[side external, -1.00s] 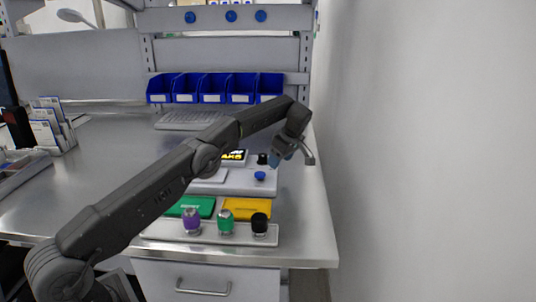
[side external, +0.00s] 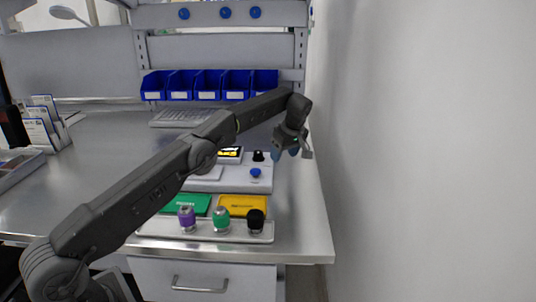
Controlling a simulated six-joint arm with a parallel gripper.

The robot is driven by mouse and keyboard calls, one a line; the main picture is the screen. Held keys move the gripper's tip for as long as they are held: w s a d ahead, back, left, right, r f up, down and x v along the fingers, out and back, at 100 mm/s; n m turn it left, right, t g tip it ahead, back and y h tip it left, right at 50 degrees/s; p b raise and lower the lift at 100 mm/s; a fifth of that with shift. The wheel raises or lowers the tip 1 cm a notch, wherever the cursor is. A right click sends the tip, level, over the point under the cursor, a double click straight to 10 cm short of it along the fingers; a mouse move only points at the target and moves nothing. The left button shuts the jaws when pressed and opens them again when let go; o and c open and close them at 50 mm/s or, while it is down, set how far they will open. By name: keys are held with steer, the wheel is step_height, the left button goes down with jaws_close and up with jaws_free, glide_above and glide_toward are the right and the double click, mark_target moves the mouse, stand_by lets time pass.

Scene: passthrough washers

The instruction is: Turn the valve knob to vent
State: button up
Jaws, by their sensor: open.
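A light grey device (side external: 232,184) lies on the bench under my arm, with a small lit screen (side external: 229,153). It carries a black knob (side external: 258,156) beside the screen and a blue knob (side external: 255,173) in front of it. I cannot tell which one is the valve knob, and no vent marking is legible. My gripper (side external: 287,154) is open and points down, just right of the black knob and apart from it. Its bluish fingertips hold nothing that I can see. My forearm hides part of the device's left side.
Nearer the front, a pale tray (side external: 155,228) holds purple (side external: 186,219), green (side external: 221,220) and black-topped (side external: 256,221) items. A keyboard (side external: 182,118) and blue bins (side external: 209,84) are at the back. A wall stands right.

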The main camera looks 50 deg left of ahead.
steer(key=s+a+r+m+t+h, duration=0.2)
steer(key=a+r+m, duration=0.3)
steer(key=m, duration=0.2)
steer(key=m+t+h, duration=0.1)
steer(key=m+t, duration=0.2)
steer(key=m, duration=0.5)
glide_toward(258, 151)
steer(key=x, duration=0.9)
steer(key=shift+f, duration=0.2)
steer(key=shift+c, duration=0.2)
steer(key=shift+g, duration=0.3)
steer(key=c, duration=0.9)
